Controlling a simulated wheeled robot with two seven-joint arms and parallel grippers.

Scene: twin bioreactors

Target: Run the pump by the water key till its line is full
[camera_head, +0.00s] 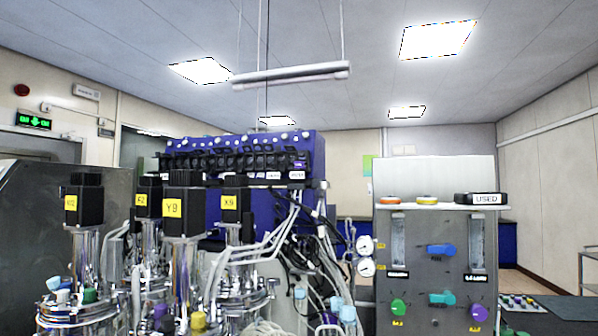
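A blue cabinet (262,210) stands behind the reactors. A row of black pump-like units (240,158) runs along its top, with clear tubes (284,236) and dark cables hanging at its right side. I cannot tell which unit or line belongs to water, or how full any line is. A small panel with coloured buttons (521,303) lies at the lower right; its markings are too small to read, and I cannot pick out a water key. Neither of my grippers is in view.
Steel reactor vessels with black motors (184,205) labelled in yellow fill the lower left. A grey panel (436,290) with flow tubes, coloured knobs and two gauges (364,246) stands right of centre. A box marked USED (485,199) sits on its ledge.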

